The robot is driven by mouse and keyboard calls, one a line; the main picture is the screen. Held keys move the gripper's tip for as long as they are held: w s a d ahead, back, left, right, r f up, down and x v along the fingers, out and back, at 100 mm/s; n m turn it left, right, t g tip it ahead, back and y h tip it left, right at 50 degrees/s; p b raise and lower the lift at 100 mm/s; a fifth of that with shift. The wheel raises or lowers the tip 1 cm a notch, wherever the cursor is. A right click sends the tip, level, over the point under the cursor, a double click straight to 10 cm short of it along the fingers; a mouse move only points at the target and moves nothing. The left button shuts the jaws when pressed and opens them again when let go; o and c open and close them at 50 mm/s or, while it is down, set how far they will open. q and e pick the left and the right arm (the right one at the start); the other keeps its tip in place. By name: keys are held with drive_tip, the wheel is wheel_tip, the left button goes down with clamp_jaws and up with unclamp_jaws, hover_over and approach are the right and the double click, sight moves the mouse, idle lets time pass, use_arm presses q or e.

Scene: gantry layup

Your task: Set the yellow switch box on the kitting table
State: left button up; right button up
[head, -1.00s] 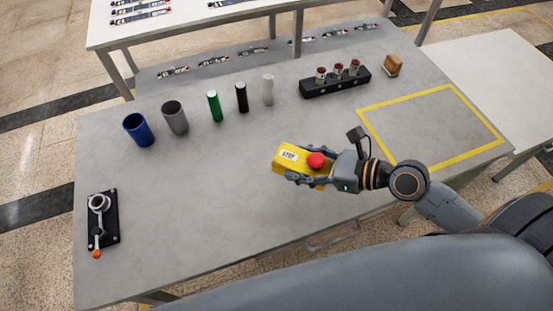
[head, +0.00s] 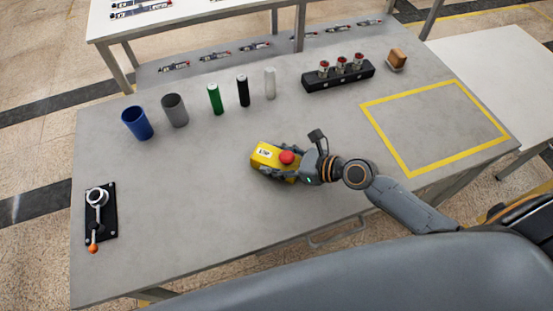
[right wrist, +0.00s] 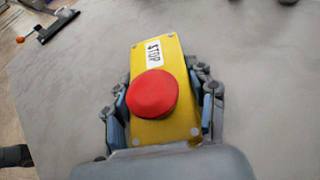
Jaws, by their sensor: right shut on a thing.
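The yellow switch box (head: 265,154) has a red mushroom button and a STOP label. My right gripper (head: 283,164) is shut on it, over the middle front of the grey table (head: 190,210). In the right wrist view the box (right wrist: 172,60) sits between the two fingers (right wrist: 163,105), its button towards the camera. I cannot tell whether the box touches the tabletop. My left gripper is not in view.
A blue cup (head: 137,123), a grey cup (head: 174,110) and several cylinders stand behind. A lever plate (head: 108,225) lies left. The table's middle left is clear.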

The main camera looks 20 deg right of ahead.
drive_tip(key=shift+f, duration=0.1)
drive_tip(key=o, duration=1.3)
drive_tip(key=shift+r, duration=0.2)
drive_tip(key=shift+s+d, duration=0.2)
drive_tip(key=shift+s, duration=0.05)
drive_tip(key=b+v, duration=0.1)
drive_tip(key=v, duration=0.8)
drive_tip(key=shift+s+d+b, duration=0.2)
drive_tip(key=shift+b, duration=0.1)
drive_tip(key=shift+v, duration=0.95)
